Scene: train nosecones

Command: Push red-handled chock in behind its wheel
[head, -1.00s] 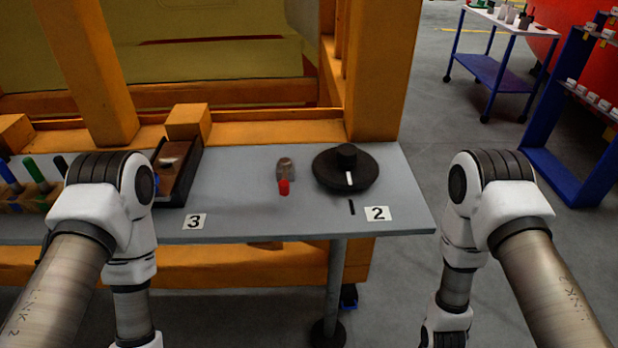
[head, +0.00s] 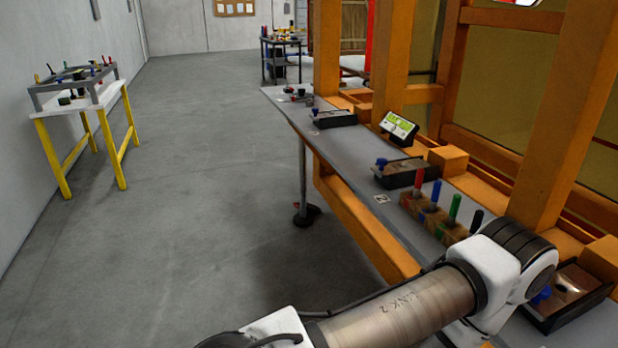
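On a white-topped table with yellow legs (head: 62,150) at the left stands a grey frame (head: 52,101) with several small pieces in different colours on and around it, some of them reddish. They are too small to tell whether one is the red-handled chock or its wheel. One of my arms crosses the lower right of the view, but its gripper is outside the picture. My other gripper does not show either.
A long grey bench (head: 340,172) runs along the orange frame at the right. It bears black trays (head: 408,177), a wooden rack (head: 426,214) with coloured handles including a red one, and a small green-screened display (head: 399,126). Open grey floor (head: 195,200) lies between bench and table.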

